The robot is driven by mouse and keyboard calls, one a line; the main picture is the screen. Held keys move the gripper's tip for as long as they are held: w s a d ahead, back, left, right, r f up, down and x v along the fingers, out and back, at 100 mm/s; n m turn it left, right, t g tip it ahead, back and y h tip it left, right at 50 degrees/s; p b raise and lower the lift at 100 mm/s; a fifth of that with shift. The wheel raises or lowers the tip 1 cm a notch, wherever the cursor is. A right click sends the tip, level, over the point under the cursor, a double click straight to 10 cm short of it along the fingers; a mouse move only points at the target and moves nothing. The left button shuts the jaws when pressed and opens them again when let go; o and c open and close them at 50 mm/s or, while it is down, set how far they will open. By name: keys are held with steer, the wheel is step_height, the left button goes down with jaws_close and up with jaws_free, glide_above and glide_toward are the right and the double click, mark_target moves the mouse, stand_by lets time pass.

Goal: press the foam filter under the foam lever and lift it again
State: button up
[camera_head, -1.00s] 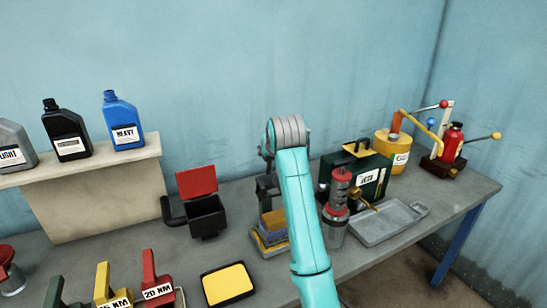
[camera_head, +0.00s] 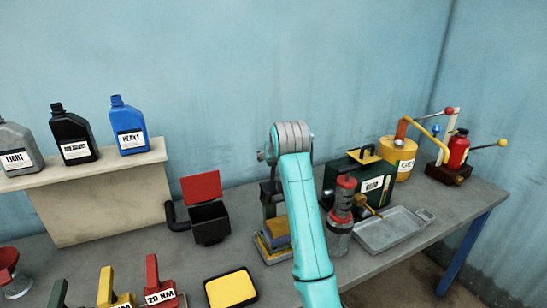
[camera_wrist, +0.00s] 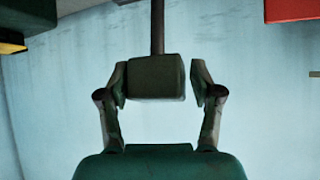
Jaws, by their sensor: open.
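The foam filter (camera_head: 277,233), a yellow pad over a blue-grey layer, sits in a low press stand on the bench, just left of my arm in the head view. A dark upright of the press (camera_head: 268,198) shows above it; the rest is hidden behind my arm. In the wrist view a dark grey block on a thin rod, seemingly the foam lever's handle (camera_wrist: 150,80), is between the fingers of my gripper (camera_wrist: 158,84). The fingers are open around it. A gap shows at the right finger; the left finger is very close, and I cannot tell if it touches.
A black box with a raised red lid (camera_head: 202,190) stands left of the press. A yellow-topped pad (camera_head: 231,288) lies in front. A grey-red cylinder (camera_head: 341,215), a green case (camera_head: 352,178) and a metal tray (camera_head: 391,236) stand to the right.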

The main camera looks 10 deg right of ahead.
steer(key=v, duration=1.1)
steer(key=shift+s+r, duration=0.25)
steer(key=shift+s, duration=0.1)
